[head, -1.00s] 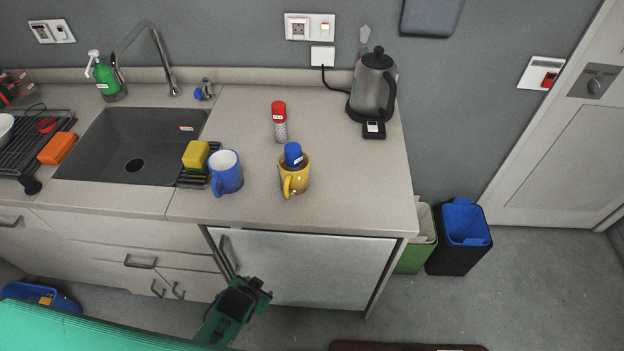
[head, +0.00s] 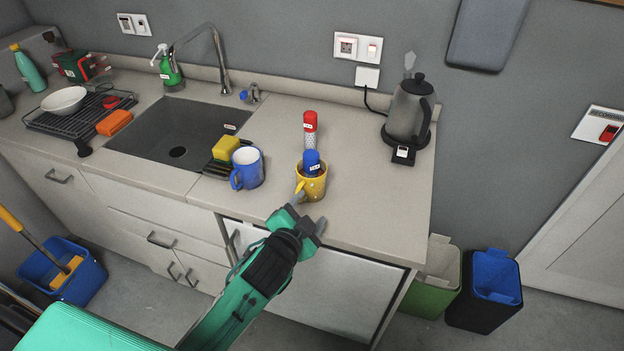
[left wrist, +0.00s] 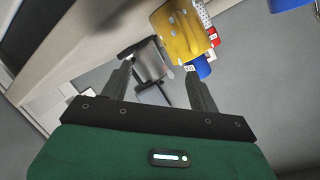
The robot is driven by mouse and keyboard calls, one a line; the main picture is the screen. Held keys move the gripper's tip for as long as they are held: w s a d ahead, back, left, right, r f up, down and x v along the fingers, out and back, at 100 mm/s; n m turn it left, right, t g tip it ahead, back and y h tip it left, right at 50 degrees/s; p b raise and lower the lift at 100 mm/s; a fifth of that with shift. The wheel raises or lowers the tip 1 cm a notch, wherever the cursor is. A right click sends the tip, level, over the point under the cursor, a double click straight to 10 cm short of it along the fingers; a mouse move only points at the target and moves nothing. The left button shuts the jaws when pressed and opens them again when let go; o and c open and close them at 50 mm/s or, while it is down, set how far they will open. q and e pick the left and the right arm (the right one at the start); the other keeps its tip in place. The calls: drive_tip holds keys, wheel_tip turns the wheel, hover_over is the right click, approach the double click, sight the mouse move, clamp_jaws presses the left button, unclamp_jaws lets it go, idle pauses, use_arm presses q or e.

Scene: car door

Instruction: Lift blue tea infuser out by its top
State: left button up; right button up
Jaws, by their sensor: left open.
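The blue-topped tea infuser (head: 311,161) stands in the yellow mug (head: 314,187) near the counter's front edge, its lower part hidden in the mug. In the left wrist view, the blue top (left wrist: 201,68) pokes out beside the yellow mug (left wrist: 178,32), which appears tipped by the camera's angle. My left gripper (head: 306,211) is open and empty, just in front of the mug and apart from the infuser. In the left wrist view its fingers (left wrist: 160,68) stand wide apart. My right gripper is not in view.
A red-topped infuser (head: 310,130) stands just behind the yellow mug. A blue mug (head: 247,168) is to its left, beside a yellow sponge (head: 226,150) and the sink (head: 180,128). The kettle (head: 408,110) stands at the back right. Counter (head: 375,200) right of the mug is clear.

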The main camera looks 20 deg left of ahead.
use_arm(q)
drive_tip(key=w+d+r+m+t+h, duration=0.45)
drive_tip(key=d+r+m+h, duration=0.6)
drive_tip(key=r, duration=0.55)
drive_tip(key=s+d+r+m+g+h, duration=0.1)
drive_tip(key=d+r+m+g+h, duration=0.25)
drive_tip(key=m, duration=0.45)
drive_tip(key=d+r+m+g+h, duration=0.2)
drive_tip(key=d+m+g+h, duration=0.3)
drive_tip(key=m, duration=0.4)
drive_tip(key=m+g+y, duration=1.1)
drive_tip(key=m+y, duration=1)
hover_over(311, 153)
wheel_tip(311, 153, down, 4)
drive_tip(key=f, duration=0.2)
drive_tip(key=f+p, duration=0.1)
drive_tip(key=f, duration=0.1)
drive_tip(key=f+p, duration=0.1)
drive_tip(key=f, duration=0.2)
drive_tip(key=shift+s, duration=0.3)
drive_tip(key=f+p, duration=0.2)
drive_tip(key=f, duration=0.2)
drive_tip(key=shift+w+f+p, duration=0.35)
drive_tip(key=shift+f+p, duration=0.05)
drive_tip(key=shift+f, duration=0.35)
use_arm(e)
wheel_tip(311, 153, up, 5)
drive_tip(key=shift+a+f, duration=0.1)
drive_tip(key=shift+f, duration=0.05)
